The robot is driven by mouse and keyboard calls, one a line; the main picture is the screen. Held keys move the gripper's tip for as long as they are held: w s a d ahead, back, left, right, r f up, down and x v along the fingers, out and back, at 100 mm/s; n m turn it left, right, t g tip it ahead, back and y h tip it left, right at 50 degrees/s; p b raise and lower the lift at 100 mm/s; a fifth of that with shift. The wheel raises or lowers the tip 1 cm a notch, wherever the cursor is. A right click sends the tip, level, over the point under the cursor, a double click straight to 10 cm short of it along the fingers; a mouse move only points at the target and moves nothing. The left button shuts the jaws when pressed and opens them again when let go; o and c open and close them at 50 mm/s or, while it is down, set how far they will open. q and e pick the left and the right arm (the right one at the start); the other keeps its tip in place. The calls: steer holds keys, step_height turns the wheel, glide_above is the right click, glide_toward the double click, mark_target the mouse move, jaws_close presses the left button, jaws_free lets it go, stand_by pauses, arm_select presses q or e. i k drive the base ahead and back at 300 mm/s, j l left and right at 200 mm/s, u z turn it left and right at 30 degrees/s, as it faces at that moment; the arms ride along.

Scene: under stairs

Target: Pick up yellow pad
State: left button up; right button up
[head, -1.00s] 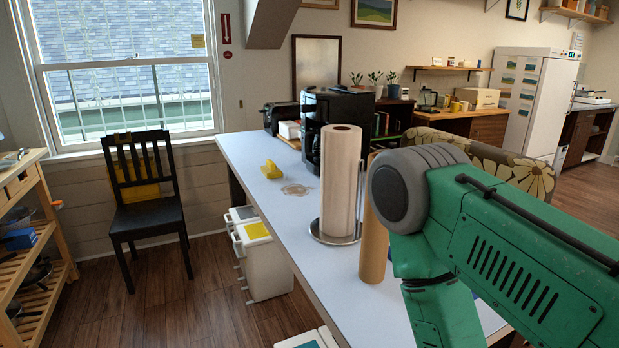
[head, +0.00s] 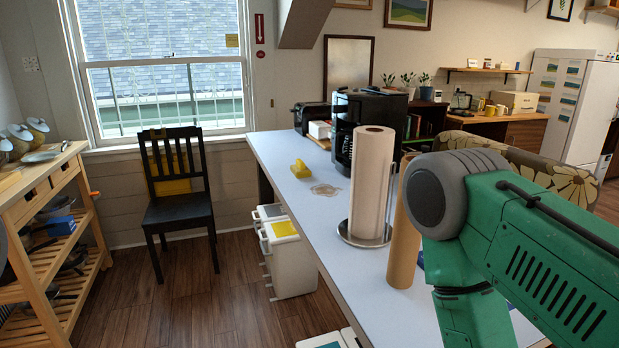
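A flat yellow pad (head: 173,186) shows through the slats of the black chair (head: 178,219) below the window. The slats partly cover it, and I cannot tell whether it leans on the backrest or stands behind it. Another yellow thing, small and wedge-shaped (head: 300,170), sits on the white counter (head: 275,153). My green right arm fills the lower right of the head view, over the counter's near part. Neither gripper is in view.
A paper towel roll (head: 372,185) and a brown cardboard tube (head: 404,225) stand on the counter close to my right arm. White bins (head: 291,262) stand beside the counter. A wooden shelf cart (head: 45,265) is at left. Wood floor before the chair is clear.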

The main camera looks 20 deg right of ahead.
mark_target(300, 169)
steer(key=k+j+u, duration=0.15)
steer(key=k+u, duration=0.15)
steer(key=k, duration=0.35)
steer(key=i+u, duration=0.7)
steer(key=i, duration=0.15)
steer(key=i+l, duration=0.15)
steer(key=i, duration=0.9)
steer(key=i+l+z, duration=0.1)
steer(key=i, duration=0.95)
